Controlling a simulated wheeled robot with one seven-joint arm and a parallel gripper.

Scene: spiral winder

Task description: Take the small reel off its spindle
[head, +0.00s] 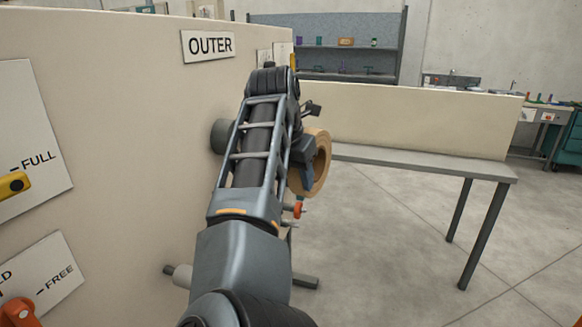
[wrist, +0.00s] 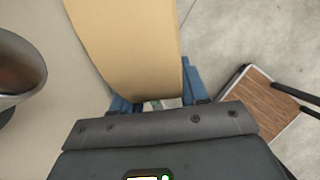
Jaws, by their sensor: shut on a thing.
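A tan reel (head: 322,165) shows right of my arm in the head view, standing out from the beige panel, with a hole through its middle. My gripper (head: 304,158) is shut on its rim, partly hidden by my arm. In the wrist view the tan reel (wrist: 135,45) fills the upper middle, between the two blue fingers of my gripper (wrist: 155,92). The arm hides the space between reel and panel, so I cannot tell whether a spindle still passes through the reel.
The beige panel (head: 110,70) with an OUTER sign (head: 208,44) stands close on the left. A grey cylinder (head: 218,137) and a lower peg (head: 180,275) stick out from it. A grey bench (head: 430,165) stands at right. The floor between is clear.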

